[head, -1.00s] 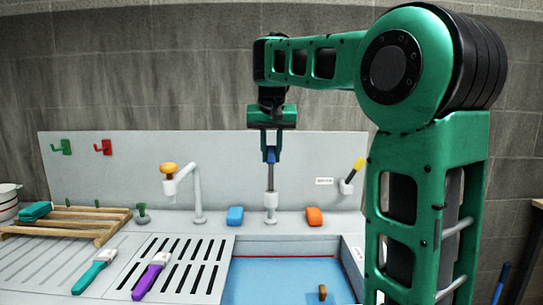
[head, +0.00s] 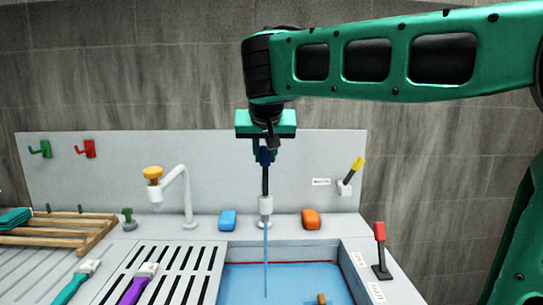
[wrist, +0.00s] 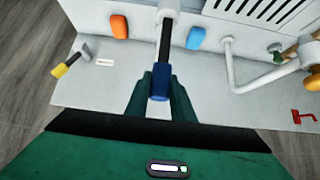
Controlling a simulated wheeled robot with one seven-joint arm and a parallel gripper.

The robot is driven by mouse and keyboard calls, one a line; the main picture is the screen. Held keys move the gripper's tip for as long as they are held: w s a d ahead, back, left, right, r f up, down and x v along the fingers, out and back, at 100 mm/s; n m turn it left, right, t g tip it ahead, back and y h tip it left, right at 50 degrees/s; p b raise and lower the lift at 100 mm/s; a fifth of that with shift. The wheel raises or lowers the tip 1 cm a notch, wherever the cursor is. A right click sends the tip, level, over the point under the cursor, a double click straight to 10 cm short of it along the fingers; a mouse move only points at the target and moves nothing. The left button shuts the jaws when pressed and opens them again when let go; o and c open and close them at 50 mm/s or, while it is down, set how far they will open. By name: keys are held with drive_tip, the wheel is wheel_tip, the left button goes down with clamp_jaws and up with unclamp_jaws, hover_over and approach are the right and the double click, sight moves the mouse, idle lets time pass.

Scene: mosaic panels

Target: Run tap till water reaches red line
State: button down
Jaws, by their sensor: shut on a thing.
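My gripper (head: 264,150) is shut on the blue-tipped lever (wrist: 160,82) of the middle tap (head: 265,206). The lever stands about upright above the white tap body in the head view. A thin blue stream (head: 266,248) falls from this tap into the basin. Blue water (head: 285,284) lies in the basin, with a small brown block (head: 321,298) at the near edge of view. A red line (head: 290,262) runs along the basin's back wall, close above the water surface. The exact gap is too small to tell.
A white swan-neck tap with an orange knob (head: 153,172) stands left. A blue block (head: 227,220) and an orange block (head: 311,219) flank the middle tap. A yellow-handled lever (head: 357,164) and a red-handled lever (head: 380,232) are at right. Brushes lie on the slotted drainer (head: 180,268).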

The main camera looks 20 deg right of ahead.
drive_tip(key=shift+a, duration=0.15)
drive_tip(key=c, duration=1.5)
unclamp_jaws()
drive_tip(key=v, duration=1)
drive_tip(key=shift+s+r, duration=0.15)
drive_tip(key=shift+r, duration=0.05)
